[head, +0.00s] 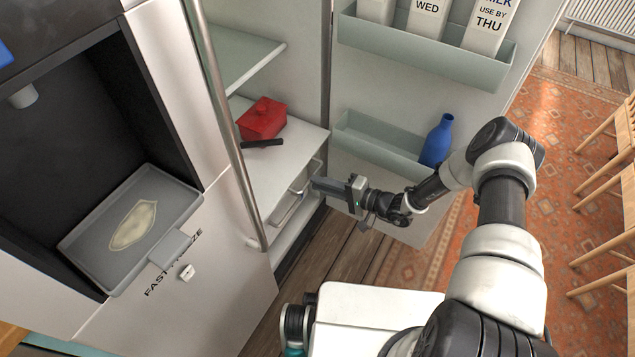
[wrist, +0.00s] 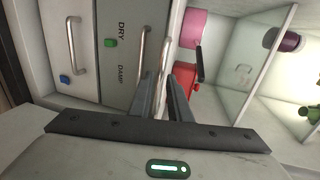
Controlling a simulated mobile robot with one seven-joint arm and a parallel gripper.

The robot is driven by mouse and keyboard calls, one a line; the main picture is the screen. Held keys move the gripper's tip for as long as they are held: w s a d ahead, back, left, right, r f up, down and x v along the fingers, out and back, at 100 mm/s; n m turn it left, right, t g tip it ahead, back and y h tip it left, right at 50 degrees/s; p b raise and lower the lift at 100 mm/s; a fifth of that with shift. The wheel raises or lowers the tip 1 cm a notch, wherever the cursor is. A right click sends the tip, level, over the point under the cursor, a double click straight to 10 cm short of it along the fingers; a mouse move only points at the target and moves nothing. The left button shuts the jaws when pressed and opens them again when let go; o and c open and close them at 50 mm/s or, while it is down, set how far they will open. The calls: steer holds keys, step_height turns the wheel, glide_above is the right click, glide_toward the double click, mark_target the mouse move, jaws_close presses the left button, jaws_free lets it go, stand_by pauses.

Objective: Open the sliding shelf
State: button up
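The sliding shelf (head: 272,163) is a white box-like unit low inside the open fridge, with a metal bar handle (head: 286,211) on its front. My gripper (head: 316,184) is at this handle, reaching in from the right. In the wrist view the two dark fingers (wrist: 164,84) are close together, with the handle bar (wrist: 167,45) running between their tips. The shelf looks pushed in.
A red box (head: 262,118) and a dark handle-like piece lie on top of the shelf. The open fridge door at right carries milk cartons (head: 428,15) and a blue bottle (head: 437,142). A long vertical bar (head: 222,115) stands left. Drawers with handles (wrist: 75,45) show in the wrist view.

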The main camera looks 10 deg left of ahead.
steer(key=p+v, duration=0.2)
steer(key=v, duration=1.4)
steer(key=shift+s, duration=0.1)
steer(key=s+r+n+g+h, duration=0.3)
steer(key=r, duration=1)
steer(key=s+r+n+g+h, duration=0.2)
steer(key=r+n+g+h, duration=0.15)
steer(key=r, duration=0.95)
steer(key=s+d+r+m+t+h, duration=0.1)
steer(key=s+d+r+t+h, duration=0.25)
steer(key=s+r, duration=0.5)
steer(key=s+d+r+m+t+h, duration=0.1)
steer(key=s+d+r+t+h, duration=0.25)
steer(key=s+r, duration=0.5)
step_height(320, 180, up, 21)
steer(key=w+p, duration=0.1)
steer(key=p, duration=1.8)
steer(key=shift+w+a+g+h, duration=0.35)
steer(key=shift+h, duration=0.1)
steer(key=shift+w+d, duration=0.1)
